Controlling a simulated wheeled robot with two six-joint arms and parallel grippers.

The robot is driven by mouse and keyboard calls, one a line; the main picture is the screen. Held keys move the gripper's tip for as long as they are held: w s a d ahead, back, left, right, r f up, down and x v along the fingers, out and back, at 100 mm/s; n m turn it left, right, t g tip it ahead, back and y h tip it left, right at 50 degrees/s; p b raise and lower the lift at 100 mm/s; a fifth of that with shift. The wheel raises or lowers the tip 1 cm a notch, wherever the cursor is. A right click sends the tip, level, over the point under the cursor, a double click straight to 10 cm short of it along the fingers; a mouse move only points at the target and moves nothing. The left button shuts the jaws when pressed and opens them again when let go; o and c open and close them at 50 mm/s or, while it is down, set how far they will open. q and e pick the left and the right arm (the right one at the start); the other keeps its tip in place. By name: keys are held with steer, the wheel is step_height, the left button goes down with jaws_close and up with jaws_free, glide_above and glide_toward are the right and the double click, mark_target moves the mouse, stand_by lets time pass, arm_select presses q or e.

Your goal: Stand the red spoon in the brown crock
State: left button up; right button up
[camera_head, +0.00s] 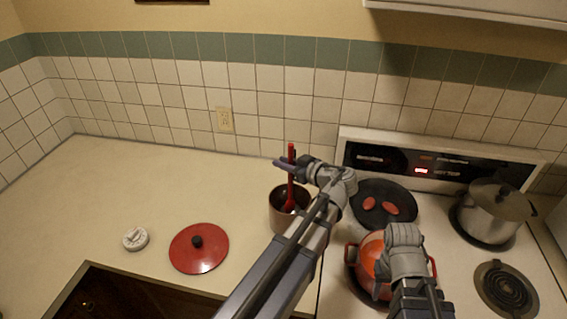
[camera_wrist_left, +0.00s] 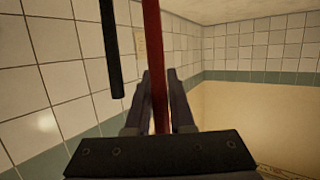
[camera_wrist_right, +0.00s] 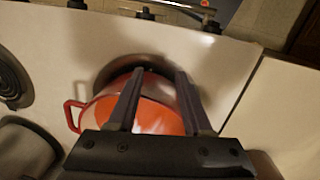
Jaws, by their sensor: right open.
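The red spoon (camera_head: 291,165) is upright, its lower end inside the brown crock (camera_head: 281,222) on the counter beside the stove. My left gripper (camera_head: 281,164) is at the upper part of the spoon's handle, above the crock. In the left wrist view, the red handle (camera_wrist_left: 153,45) runs between the fingers, which look closed on it. Whether the spoon touches the crock's bottom is hidden. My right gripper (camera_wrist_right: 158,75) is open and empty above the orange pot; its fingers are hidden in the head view.
An orange pot (camera_head: 366,262), a black pan (camera_head: 372,190) with red pieces and a steel pot (camera_head: 493,212) are on the stove. A red lid (camera_head: 199,248) and a white round object (camera_head: 135,239) lie on the counter.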

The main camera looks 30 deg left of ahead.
arm_select(q)
steer(key=o, duration=0.4)
steer(key=shift+o, duration=0.2)
steer(key=p+v, duration=0.2)
steer(key=v, duration=0.5)
steer(key=shift+s+d, duration=0.15)
steer(key=shift+d, duration=0.25)
stand_by(0.6)
